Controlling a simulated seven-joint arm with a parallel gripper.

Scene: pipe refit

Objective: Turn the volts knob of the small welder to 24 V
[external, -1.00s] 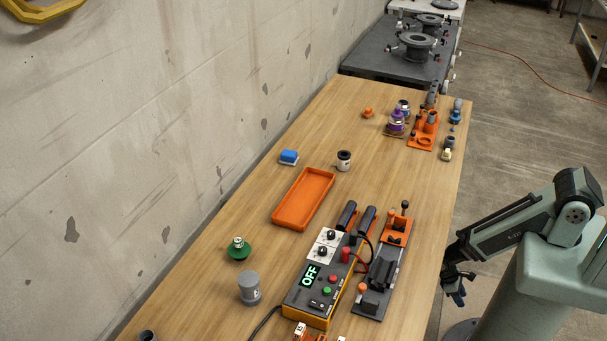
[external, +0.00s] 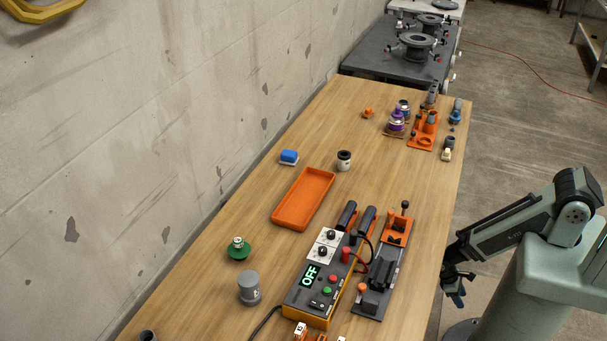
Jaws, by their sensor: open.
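The small welder (external: 314,309) is a dark box with an orange lower edge near the front of the table. Its display (external: 309,276) reads OFF in green. Two black knobs on white dial plates sit at its far end, an upper knob (external: 331,234) and a lower knob (external: 322,252). The dial markings are too small to read, so I cannot tell which is volts or where each points. My gripper (external: 456,299) hangs beyond the table's right edge, pointing down, open and empty, well apart from the welder.
A clamp fixture (external: 375,301) with upright levers stands right of the welder, with a cable between them. A grey canister (external: 249,288) and green piece (external: 239,250) are on the left. An orange tray (external: 290,221) lies behind. Pipe parts (external: 424,124) crowd the far end.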

